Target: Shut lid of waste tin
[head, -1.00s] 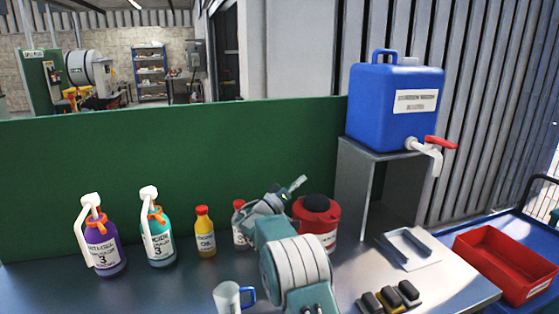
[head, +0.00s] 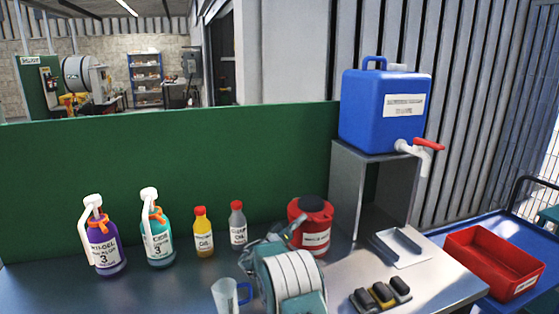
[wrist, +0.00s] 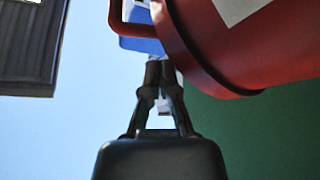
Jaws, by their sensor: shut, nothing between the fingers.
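The red waste tin (head: 314,238) with a white label stands upright on the bench, just left of the grey stand. A black piece (head: 312,203) shows on its top; I cannot tell how far its lid is open or shut. My gripper (head: 299,226) is shut and empty, low at the left side of the tin, and partly blends with my arm. In the wrist view the shut fingertips (wrist: 159,68) are just below the red tin body (wrist: 230,50), with its curved rim and a red handle-like bar close by. I cannot tell whether they touch.
Left of the tin stand a grey bottle (head: 238,226), a yellow bottle (head: 204,233) and two pump bottles (head: 104,248). A mug (head: 228,297) is near my arm. A blue water container (head: 384,112) sits on the stand (head: 346,205). A red tray (head: 490,262) is at right.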

